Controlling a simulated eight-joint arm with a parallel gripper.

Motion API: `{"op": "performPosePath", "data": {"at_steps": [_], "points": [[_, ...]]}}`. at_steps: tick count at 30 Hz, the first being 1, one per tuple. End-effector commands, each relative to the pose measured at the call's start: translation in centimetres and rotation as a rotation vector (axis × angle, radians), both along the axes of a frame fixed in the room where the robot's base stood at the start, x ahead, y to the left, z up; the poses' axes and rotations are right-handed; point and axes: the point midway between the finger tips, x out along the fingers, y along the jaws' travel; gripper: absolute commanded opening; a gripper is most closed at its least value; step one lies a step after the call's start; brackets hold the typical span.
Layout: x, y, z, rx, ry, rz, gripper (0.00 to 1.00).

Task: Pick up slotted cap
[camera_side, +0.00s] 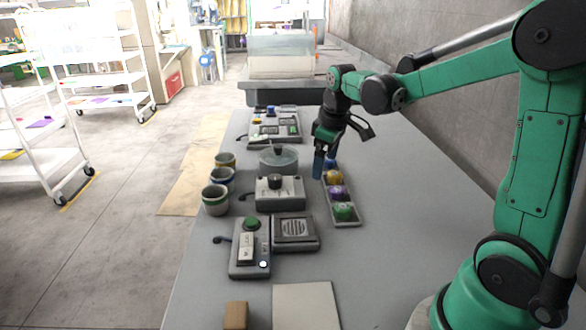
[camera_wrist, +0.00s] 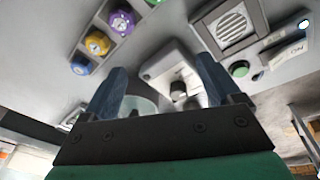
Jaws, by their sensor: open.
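A narrow grey tray (camera_side: 353,222) holds a row of coloured caps: blue (camera_side: 332,163), yellow (camera_side: 335,177), purple (camera_side: 336,192) and green (camera_side: 344,212). In the wrist view the blue (camera_wrist: 80,65), yellow (camera_wrist: 97,43) and purple (camera_wrist: 122,21) caps show pale marks on top; the green one is cut by the top edge. I cannot tell which cap is slotted. My gripper (camera_side: 318,165) is open and empty, fingers downward, beside the tray's far end. In the wrist view my gripper (camera_wrist: 160,65) shows two blue fingers apart, with the caps to their left.
A grey box with a dark knob (camera_side: 275,187) stands left of the tray, with a clear round container (camera_side: 278,160) behind. Several cups (camera_side: 215,199) line the left edge. A grille unit (camera_side: 295,230) and a green-button unit (camera_side: 250,248) sit nearer. The table's right side is clear.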

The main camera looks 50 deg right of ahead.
Motion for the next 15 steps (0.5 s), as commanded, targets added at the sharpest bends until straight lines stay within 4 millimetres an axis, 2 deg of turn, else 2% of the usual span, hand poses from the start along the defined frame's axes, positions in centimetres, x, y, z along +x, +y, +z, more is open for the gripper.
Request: {"op": "performPosePath", "data": {"at_steps": [1, 3, 6, 9, 15], "points": [[0.4, -1.6, -0.9, 0.006, 0.036, 0.011, 0.84], [0.5, -3.2, -2.1, 0.019, 0.082, 0.036, 0.84], [0.5, -5.0, -3.5, 0.039, 0.132, 0.067, 0.84], [0.4, -6.0, -4.5, 0.052, 0.159, 0.087, 0.84], [0.4, -6.5, -6.3, 0.06, 0.172, 0.098, 0.84]]}}
